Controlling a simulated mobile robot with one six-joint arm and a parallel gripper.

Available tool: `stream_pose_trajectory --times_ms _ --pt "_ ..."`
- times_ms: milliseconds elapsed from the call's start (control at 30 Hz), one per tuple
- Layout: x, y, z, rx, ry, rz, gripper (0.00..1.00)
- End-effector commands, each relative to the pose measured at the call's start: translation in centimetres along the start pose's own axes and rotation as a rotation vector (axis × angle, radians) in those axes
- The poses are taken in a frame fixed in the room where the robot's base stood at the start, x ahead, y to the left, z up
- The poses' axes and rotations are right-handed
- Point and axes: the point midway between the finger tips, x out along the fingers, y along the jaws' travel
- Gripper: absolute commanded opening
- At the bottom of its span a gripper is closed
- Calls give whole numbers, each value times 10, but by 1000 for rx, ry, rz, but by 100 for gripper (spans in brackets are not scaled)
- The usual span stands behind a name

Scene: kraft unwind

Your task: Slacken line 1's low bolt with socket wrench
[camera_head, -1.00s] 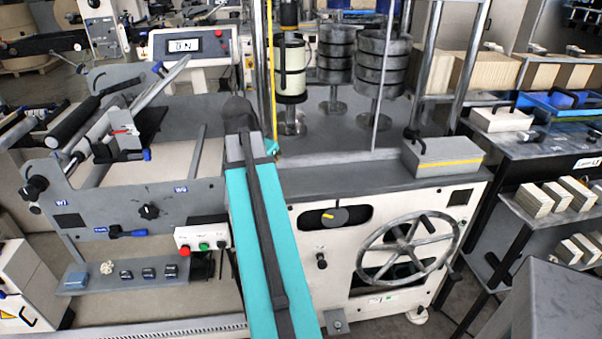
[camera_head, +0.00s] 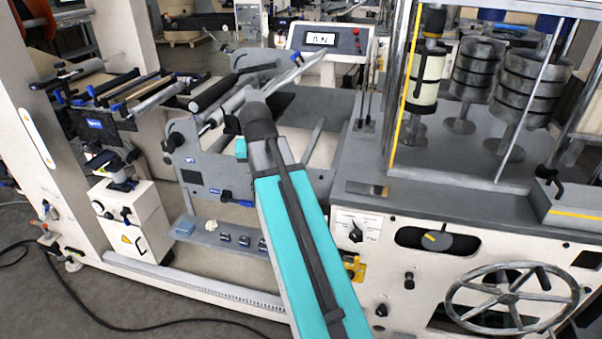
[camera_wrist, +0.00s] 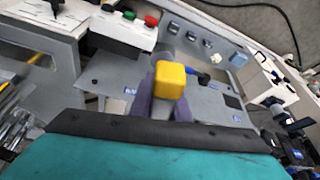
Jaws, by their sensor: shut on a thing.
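In the wrist view my gripper (camera_wrist: 165,106) is shut on a tool with a yellow block-like end (camera_wrist: 171,80), which I take to be the socket wrench. The yellow end faces the camera and hides most of the tool's shaft and socket. Beyond it is the grey machine side plate (camera_wrist: 112,76) with small blue labels. In the head view the teal arm is mine and hides the gripper and the tool. The side plate (camera_head: 205,183) shows left of the arm there. I cannot make out line 1's low bolt in either view.
The grey plate carries a shelf of small blocks (camera_head: 222,237). A button box with red and green buttons (camera_wrist: 123,30) shows in the wrist view. A handwheel (camera_head: 512,297) stands at right. A white box (camera_head: 132,215) and a floor cable (camera_head: 70,285) are at left.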

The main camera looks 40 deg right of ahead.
Motion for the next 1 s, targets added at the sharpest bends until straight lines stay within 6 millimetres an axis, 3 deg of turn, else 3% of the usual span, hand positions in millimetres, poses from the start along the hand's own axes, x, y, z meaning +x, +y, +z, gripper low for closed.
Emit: stream_pose_trajectory --times_ms 33,300,533,700,1000 --pt "-2 -19 4 -48 1 -20 0" --pt "-15 -111 32 -307 0 -128 0" --pt "-28 -176 60 -500 0 -207 0" --pt "-34 -200 74 -576 1 -239 0" --pt "-36 -206 77 -595 1 -246 0"
